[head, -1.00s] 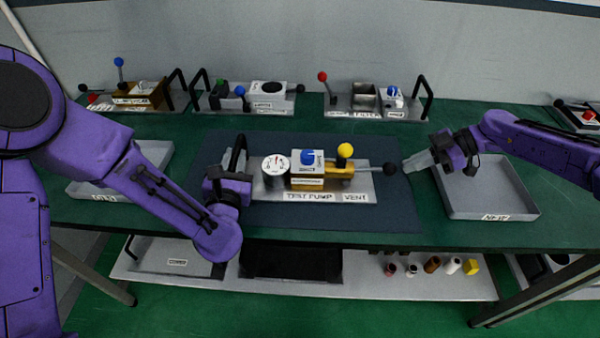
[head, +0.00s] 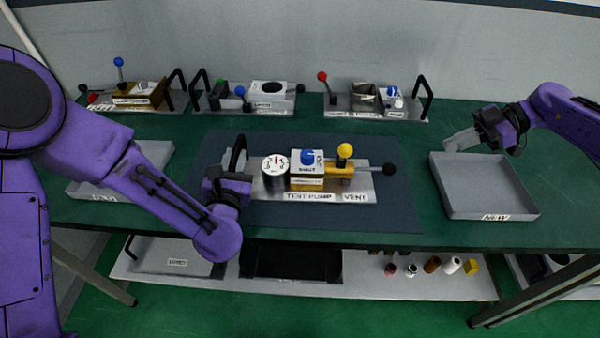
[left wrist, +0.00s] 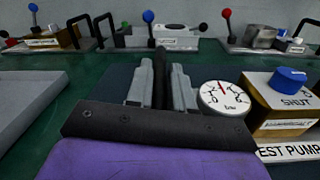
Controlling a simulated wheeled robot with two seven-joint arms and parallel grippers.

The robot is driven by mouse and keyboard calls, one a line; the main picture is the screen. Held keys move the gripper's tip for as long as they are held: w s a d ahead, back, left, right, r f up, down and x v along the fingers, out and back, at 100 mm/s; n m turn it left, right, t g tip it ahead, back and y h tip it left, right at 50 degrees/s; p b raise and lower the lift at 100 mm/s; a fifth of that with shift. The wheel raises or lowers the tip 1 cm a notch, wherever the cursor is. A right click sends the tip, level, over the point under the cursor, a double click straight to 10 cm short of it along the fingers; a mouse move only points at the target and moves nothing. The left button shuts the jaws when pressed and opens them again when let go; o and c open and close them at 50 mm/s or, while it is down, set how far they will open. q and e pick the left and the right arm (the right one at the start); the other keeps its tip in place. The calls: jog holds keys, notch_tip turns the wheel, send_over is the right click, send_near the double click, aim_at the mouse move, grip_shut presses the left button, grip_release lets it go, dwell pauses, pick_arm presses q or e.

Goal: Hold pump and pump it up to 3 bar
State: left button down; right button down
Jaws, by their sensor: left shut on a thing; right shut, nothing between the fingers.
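The test pump (head: 330,196) sits on the dark mat, with a round white gauge (head: 275,166), a blue knob (head: 308,157) on a block marked SHUT, a yellow ball (head: 345,150) and a black-ended lever (head: 389,169) at its right. My left gripper (head: 238,168) is shut on the pump's black handle (head: 239,150) at its left end. In the left wrist view the fingers (left wrist: 162,88) clasp the dark handle beside the gauge (left wrist: 223,98); its needle points roughly upward. My right gripper (head: 462,140) is shut and empty, apart from the lever, near the back of the right tray.
A grey tray marked NEW (head: 488,207) stands at the right, and another grey tray (head: 110,185) at the left. Several fixtures, including one with a red ball (head: 322,76), line the back of the table. A lower shelf (head: 400,287) holds small parts.

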pick_arm(q)
jog(key=c, duration=0.9)
grip_release()
pick_arm(e)
jog(key=v, duration=0.5)
pick_arm(q)
notch_tip(320, 180, up, 10)
jog(key=shift+f, duration=0.1)
pick_arm(e)
jog(key=shift+d, duration=0.1)
